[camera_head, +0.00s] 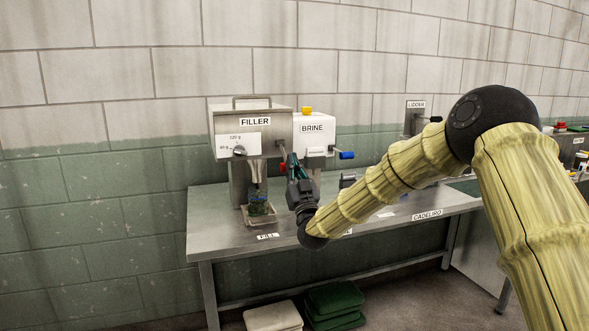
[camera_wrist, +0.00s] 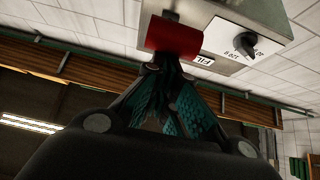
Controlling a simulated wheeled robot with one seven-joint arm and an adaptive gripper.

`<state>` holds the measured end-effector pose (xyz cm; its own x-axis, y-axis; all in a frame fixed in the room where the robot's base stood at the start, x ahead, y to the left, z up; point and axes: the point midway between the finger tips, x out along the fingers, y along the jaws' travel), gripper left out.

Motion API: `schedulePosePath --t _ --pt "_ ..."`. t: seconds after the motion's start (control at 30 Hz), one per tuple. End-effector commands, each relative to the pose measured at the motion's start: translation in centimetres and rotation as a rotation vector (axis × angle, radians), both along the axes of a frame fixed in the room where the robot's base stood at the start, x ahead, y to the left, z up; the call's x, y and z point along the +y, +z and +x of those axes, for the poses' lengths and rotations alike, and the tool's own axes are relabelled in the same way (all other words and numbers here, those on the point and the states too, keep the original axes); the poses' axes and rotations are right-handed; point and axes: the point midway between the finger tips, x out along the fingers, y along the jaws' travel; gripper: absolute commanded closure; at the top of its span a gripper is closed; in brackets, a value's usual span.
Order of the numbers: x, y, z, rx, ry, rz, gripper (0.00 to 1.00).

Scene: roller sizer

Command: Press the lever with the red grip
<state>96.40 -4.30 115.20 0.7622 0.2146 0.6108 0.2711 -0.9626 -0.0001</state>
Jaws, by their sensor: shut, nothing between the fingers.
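The red grip (camera_wrist: 174,37) of the lever shows large in the wrist view, just beyond my fingertips, with the grey filler machine behind it. In the head view a small part of the red grip (camera_head: 283,168) shows beside my gripper (camera_head: 291,160), at the right side of the filler machine (camera_head: 232,119). My gripper (camera_wrist: 166,62) is shut and empty, its teal-padded fingers together at the tips. The tips are at the near edge of the red grip; I cannot tell whether they touch it. Most of the lever is hidden by my gripper in the head view.
A jar (camera_head: 258,205) stands under the filler's spout. The white brine machine (camera_head: 314,128) with a blue grip (camera_head: 347,155) stands close on the right. A dial (camera_head: 239,151) is on the filler's front. The steel table (camera_head: 225,232) is clear at its front left.

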Motion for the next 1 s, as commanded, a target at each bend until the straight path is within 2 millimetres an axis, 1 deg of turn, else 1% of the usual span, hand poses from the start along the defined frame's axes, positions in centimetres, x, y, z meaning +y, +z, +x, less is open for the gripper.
schedulePosePath --t 0.1,0.77,0.87,1.0 --pt "0.0 -0.4 0.1 0.002 0.000 -0.001 1.00" --pt "0.0 -0.8 0.2 0.007 0.000 -0.002 1.00" --pt "0.0 -0.4 0.1 0.006 0.000 -0.002 1.00" --pt "0.1 1.1 -0.3 0.003 0.002 -0.001 1.00"
